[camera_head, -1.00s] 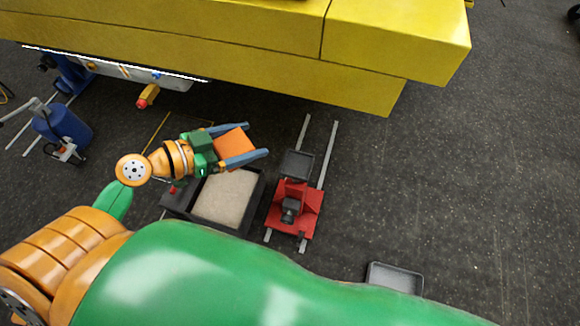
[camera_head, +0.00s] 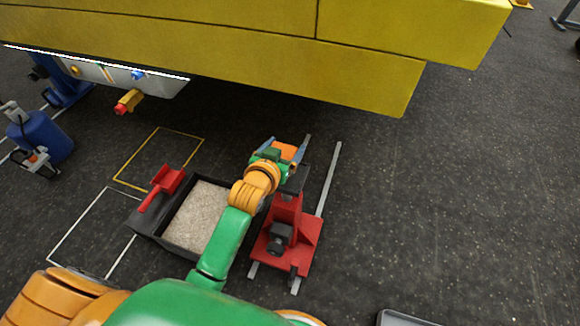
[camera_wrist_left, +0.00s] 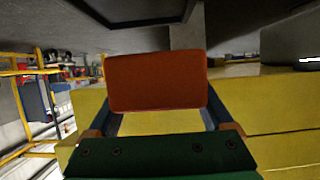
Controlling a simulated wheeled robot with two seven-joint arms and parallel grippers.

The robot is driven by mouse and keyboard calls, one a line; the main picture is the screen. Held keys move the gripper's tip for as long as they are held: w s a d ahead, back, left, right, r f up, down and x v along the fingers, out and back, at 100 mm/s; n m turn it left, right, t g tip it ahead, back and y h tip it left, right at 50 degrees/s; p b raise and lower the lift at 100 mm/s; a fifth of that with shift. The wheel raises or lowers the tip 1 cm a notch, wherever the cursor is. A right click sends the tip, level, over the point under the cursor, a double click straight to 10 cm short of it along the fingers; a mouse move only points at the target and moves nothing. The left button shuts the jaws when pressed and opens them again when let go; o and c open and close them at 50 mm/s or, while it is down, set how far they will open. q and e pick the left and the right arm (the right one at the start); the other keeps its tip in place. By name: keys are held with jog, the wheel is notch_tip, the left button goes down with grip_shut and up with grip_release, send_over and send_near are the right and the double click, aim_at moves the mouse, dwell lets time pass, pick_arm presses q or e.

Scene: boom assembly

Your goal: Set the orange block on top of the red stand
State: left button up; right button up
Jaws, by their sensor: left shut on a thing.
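The orange block (camera_head: 286,151) is between the blue fingers of my left gripper (camera_head: 284,147). The block also shows large in the left wrist view (camera_wrist_left: 155,81), with a finger on each side. The red stand (camera_head: 286,232) stands on the floor on light rails, with a dark flat top plate (camera_head: 296,180). In the head view the block appears just beyond the plate's far edge. My gripper and wrist partly cover the plate, and I cannot tell the gap between block and plate. My right gripper is not in view.
A yellow beam (camera_head: 370,82) spans the far side, close beyond the gripper. A dark tray of pale granules (camera_head: 198,215) with a red scoop (camera_head: 165,182) lies left of the stand. A blue canister (camera_head: 45,140) stands far left.

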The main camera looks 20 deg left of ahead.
pick_arm(q)
jog(key=f+b, duration=0.1)
jog(key=f, duration=0.1)
jog(key=d+f+b, duration=0.1)
jog(key=f, duration=0.1)
jog(key=shift+w+d+f, duration=0.2)
jog(key=shift+f, duration=0.25)
jog(key=o, duration=1.4)
jog(key=shift+c, duration=0.2)
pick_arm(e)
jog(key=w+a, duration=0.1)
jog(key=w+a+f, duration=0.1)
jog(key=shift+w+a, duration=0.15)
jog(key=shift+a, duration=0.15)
pick_arm(q)
jog(key=shift+s, duration=0.1)
jog(key=p+v, duration=0.4)
jog(key=v, duration=0.8)
jog(key=shift+r, duration=0.2)
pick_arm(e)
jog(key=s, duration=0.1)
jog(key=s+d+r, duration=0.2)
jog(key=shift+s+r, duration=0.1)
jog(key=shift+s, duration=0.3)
